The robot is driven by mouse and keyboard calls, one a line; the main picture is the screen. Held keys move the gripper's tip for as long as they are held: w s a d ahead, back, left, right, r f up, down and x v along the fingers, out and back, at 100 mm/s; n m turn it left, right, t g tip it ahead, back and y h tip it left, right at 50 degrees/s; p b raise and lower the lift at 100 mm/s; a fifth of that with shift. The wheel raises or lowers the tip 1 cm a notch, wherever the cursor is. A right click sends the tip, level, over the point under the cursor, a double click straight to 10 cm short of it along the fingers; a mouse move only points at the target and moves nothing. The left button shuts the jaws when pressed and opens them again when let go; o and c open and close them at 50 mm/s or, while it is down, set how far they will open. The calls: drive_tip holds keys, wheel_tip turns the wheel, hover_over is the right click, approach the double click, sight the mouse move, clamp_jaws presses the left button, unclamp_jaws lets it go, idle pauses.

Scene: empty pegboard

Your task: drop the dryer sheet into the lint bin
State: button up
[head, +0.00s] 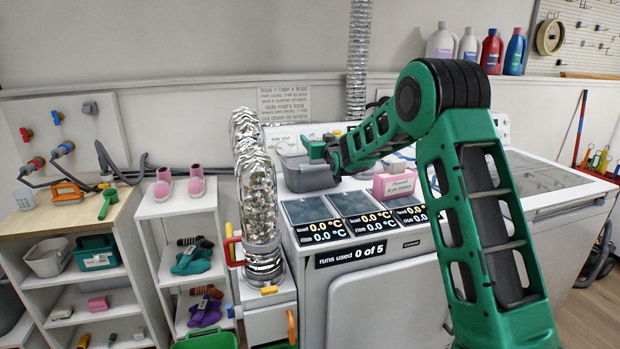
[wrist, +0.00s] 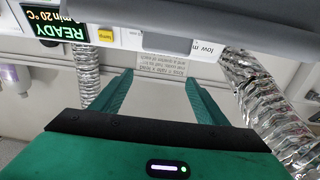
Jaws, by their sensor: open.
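My gripper (head: 318,150) is above the back of the white machine, beside a grey open container (head: 306,175). In the wrist view my gripper (wrist: 158,80) has its two green fingers spread, with nothing between them. A grey rounded edge (wrist: 240,35) crosses the top of that view; I cannot tell if it is the same container. A pink box with a white label (head: 394,185) sits on the machine top, right of the grey container. I cannot make out a dryer sheet, and cannot tell which container is the lint bin.
A silver foil duct (head: 258,195) stands left of the machine; foil ducting (wrist: 265,105) also shows in the wrist view. Three dark display panels (head: 352,205) lie along the machine's front edge. Shelves with socks (head: 192,258) and a grey tub (head: 48,258) stand at left. Bottles (head: 470,48) line the back ledge.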

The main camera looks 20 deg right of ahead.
drive_tip(key=s, duration=0.6)
drive_tip(key=shift+s, duration=0.3)
drive_tip(key=shift+d, duration=0.1)
drive_tip(key=s+d+f+m+g+h, duration=0.1)
drive_tip(key=s+d+f+g, duration=0.3)
drive_tip(key=s, duration=0.6)
drive_tip(key=s+d+f+m+g+h, duration=0.1)
drive_tip(key=s+d+g, duration=0.2)
drive_tip(key=s+d, duration=0.55)
drive_tip(key=s+d+f+m+g+h, duration=0.1)
drive_tip(key=s+d+f+g, duration=0.15)
drive_tip(key=s, duration=1.05)
drive_tip(key=s+a+f+m+g+y, duration=0.1)
drive_tip(key=s+g, duration=0.2)
drive_tip(key=s, duration=0.8)
drive_tip(key=s+a+f+m+g+y, duration=0.1)
drive_tip(key=s+f+g, duration=0.1)
drive_tip(key=s, duration=0.9)
drive_tip(key=s+a+f+m+g, duration=0.1)
drive_tip(key=s+a+f+g, duration=0.1)
drive_tip(key=s, duration=0.9)
drive_tip(key=shift+f+m+g+y, duration=0.3)
drive_tip(key=shift+g+y, duration=0.1)
drive_tip(key=shift+g, duration=0.45)
drive_tip(key=shift+w+a, duration=0.1)
